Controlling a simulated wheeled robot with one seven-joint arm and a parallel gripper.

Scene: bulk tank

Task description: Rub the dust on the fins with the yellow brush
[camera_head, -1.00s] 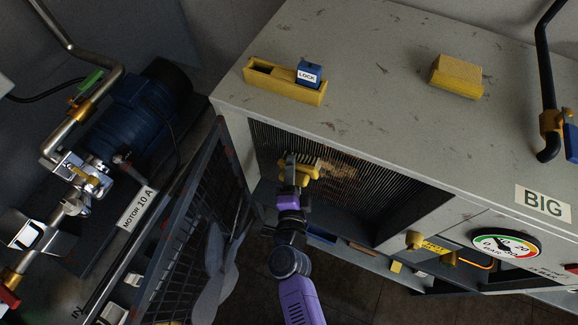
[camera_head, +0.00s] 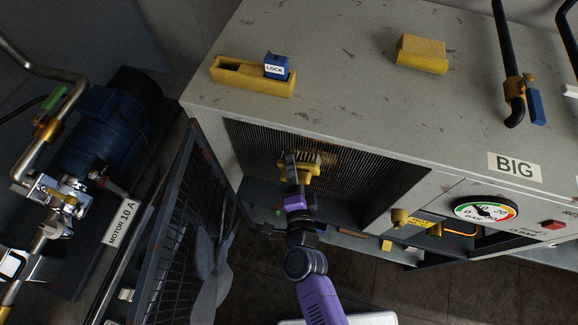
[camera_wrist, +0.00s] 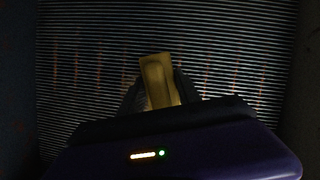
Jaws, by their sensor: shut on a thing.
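The yellow brush (camera_head: 299,168) is held in my gripper (camera_head: 293,180) up against the dark fins (camera_head: 370,178) in the front opening of the grey cabinet. In the wrist view the brush (camera_wrist: 160,80) stands between my two dark fingers, in front of the fins (camera_wrist: 240,45). The bristles point at the fins; whether they press on them is hard to tell. Faint brown dust streaks (camera_wrist: 235,72) show on the fins on both sides of the brush in the wrist view. The fins right behind the brush are hidden.
An open mesh door (camera_head: 172,220) stands left of the fins, with a grey fan (camera_head: 210,275) beside it. On the cabinet top lie a yellow tray (camera_head: 240,80) with a blue LOCK block (camera_head: 277,66) and a yellow block (camera_head: 422,53). A gauge (camera_head: 486,209) sits at the right.

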